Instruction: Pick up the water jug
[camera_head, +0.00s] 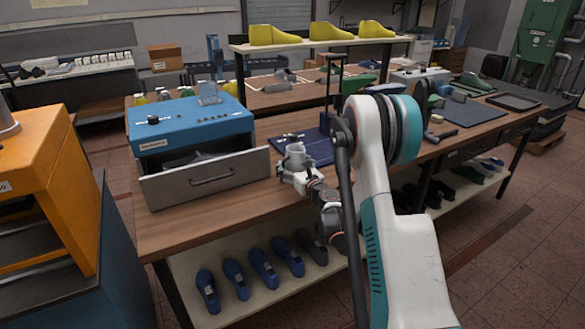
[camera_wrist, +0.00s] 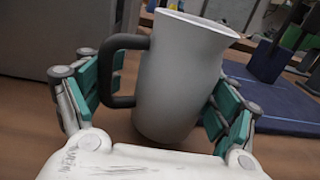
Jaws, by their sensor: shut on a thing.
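The water jug (camera_wrist: 182,75) is a light grey pitcher with a dark handle (camera_wrist: 112,72) on its left side in the wrist view. It stands between the two fingers of my gripper (camera_wrist: 165,105), tilted in that view. The left finger is at the handle side and the right finger is against the body. My gripper is shut on the jug. In the head view the jug (camera_head: 295,157) shows small at the workbench's front part, with my gripper (camera_head: 297,172) around it. Whether its base touches the bench cannot be told.
A blue machine (camera_head: 190,125) with an open grey drawer (camera_head: 205,180) stands left of the jug. A dark blue mat (camera_head: 315,148) lies behind it on the wooden workbench (camera_head: 250,202). Yellow shoe lasts (camera_head: 330,31) stand on a raised shelf; blue lasts (camera_head: 262,268) lie on the lower shelf.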

